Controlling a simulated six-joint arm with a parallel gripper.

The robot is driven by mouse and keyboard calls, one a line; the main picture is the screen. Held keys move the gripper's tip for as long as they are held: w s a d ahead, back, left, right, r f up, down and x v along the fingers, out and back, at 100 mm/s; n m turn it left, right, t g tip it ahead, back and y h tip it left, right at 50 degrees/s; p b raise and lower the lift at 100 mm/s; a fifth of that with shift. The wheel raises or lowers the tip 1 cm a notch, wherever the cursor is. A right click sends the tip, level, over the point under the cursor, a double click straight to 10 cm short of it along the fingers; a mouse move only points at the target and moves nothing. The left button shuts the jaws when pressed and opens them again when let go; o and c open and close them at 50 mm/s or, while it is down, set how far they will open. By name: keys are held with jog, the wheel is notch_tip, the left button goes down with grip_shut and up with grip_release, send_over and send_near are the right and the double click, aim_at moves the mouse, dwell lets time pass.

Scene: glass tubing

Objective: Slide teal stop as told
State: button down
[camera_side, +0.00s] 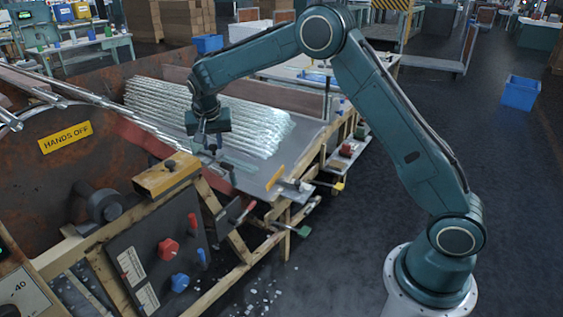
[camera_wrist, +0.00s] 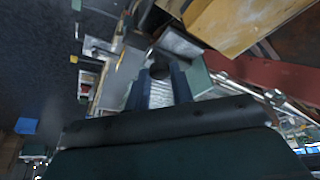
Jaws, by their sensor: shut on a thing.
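My gripper (camera_side: 211,148) points down at the near left end of the sloping metal table. A teal bar (camera_side: 240,165), which looks like the teal stop, lies flat on the table just right of the fingertips. In the wrist view, the fingers of my gripper (camera_wrist: 160,82) are apart with a dark round knob (camera_wrist: 160,71) between their tips. A teal block (camera_wrist: 199,78) shows beside the right finger. The gripper is shut on what looks like the stop's knob; the contact itself is small and partly hidden.
Several glass tubes (camera_side: 225,115) lie in rows on the table (camera_side: 262,178) behind my gripper. A rusty drum guard with a yellow HANDS OFF sign (camera_side: 65,138) stands at left.

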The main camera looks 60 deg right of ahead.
jog(key=shift+s, duration=1.5)
jog(key=c, duration=1.2)
grip_release()
jog(key=shift+c, duration=0.2)
jog(key=shift+r, duration=0.1)
jog(key=v, duration=1.3)
jog(key=shift+r, duration=0.3)
jog(key=shift+s+a, duration=0.15)
jog(key=shift+s, duration=0.05)
